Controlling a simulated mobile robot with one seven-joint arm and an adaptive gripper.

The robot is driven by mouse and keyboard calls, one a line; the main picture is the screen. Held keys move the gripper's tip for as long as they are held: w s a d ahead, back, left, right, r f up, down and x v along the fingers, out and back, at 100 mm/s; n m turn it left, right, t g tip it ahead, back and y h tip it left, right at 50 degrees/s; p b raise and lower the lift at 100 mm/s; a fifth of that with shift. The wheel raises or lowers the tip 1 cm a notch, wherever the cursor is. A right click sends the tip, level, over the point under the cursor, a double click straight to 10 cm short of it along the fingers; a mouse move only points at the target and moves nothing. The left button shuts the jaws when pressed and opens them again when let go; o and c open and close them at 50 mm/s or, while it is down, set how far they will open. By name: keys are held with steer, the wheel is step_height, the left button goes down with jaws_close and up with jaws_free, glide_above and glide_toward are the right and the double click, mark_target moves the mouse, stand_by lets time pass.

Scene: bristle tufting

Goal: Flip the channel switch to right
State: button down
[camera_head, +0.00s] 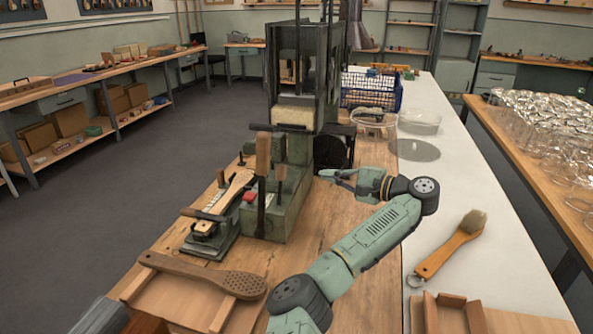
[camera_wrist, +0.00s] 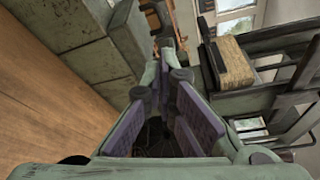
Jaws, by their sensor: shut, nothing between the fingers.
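The green tufting machine (camera_head: 300,150) stands on the wooden bench. On its near housing are a tall wooden-handled lever (camera_head: 263,155), a short lever with a dark knob (camera_head: 280,176) and a red button (camera_head: 249,196). I cannot tell for certain which one is the channel switch; the short lever looks most like it. My gripper (camera_head: 328,176) is shut and empty, to the right of the housing and apart from these levers, fingers pointing left. In the wrist view my gripper (camera_wrist: 166,52) shows its fingers together at the tips, with green machine metal beyond on the left.
A clamp fixture (camera_head: 208,235) holds a brush body left of the housing. A perforated wooden paddle (camera_head: 205,273) lies on a tray in front. A bristle block (camera_head: 294,116) sits in the machine. A blue wire basket (camera_head: 371,92) and clear bowl (camera_head: 374,123) stand behind my arm.

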mark_target(280, 183)
steer(key=w+a+b, duration=0.2)
steer(key=a+b, duration=0.2)
steer(key=a, duration=0.5)
steer(key=shift+w, duration=0.15)
steer(key=shift+w+a, duration=0.1)
stand_by(0.6)
